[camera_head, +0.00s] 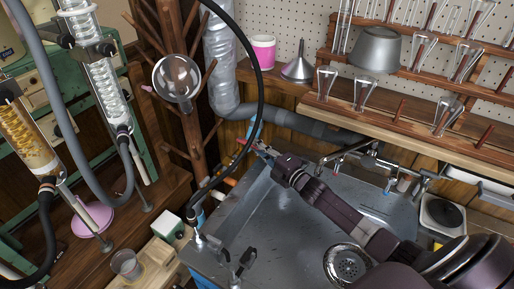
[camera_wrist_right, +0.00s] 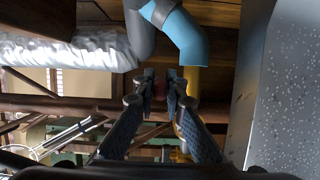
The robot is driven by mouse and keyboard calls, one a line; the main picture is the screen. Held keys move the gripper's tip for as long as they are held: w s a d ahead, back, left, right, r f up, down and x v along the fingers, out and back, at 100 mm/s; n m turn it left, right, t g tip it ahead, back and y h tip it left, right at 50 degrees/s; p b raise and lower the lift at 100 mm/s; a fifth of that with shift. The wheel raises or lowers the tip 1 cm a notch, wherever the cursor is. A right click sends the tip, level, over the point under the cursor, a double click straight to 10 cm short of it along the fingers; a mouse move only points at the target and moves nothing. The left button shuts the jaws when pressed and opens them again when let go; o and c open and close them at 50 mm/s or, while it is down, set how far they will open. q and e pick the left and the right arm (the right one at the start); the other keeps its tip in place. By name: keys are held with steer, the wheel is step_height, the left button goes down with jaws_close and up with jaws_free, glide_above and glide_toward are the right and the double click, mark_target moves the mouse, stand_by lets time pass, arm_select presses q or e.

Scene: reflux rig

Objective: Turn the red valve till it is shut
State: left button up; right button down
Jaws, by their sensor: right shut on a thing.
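The red valve (camera_head: 241,141) shows as a small red piece behind the sink's far left corner, by a blue pipe. My right gripper (camera_head: 262,148) reaches across the sink from the right, its fingertips at the valve. In the right wrist view my right gripper (camera_wrist_right: 161,85) has its two fingertips close together on either side of a small dark reddish part, the red valve (camera_wrist_right: 160,90). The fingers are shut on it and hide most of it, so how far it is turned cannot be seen. My left gripper is not in view.
The grey sink (camera_head: 290,225) lies below my right arm. A black hose (camera_head: 258,60) arcs down beside the gripper to a tap (camera_head: 205,240). A wooden peg stand (camera_head: 180,125) is left. A blue pipe elbow (camera_wrist_right: 187,38) sits just above the fingertips.

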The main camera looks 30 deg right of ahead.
steer(key=shift+r, duration=0.1)
steer(key=c, duration=2)
jaws_free()
steer(key=shift+w+d, duration=0.1)
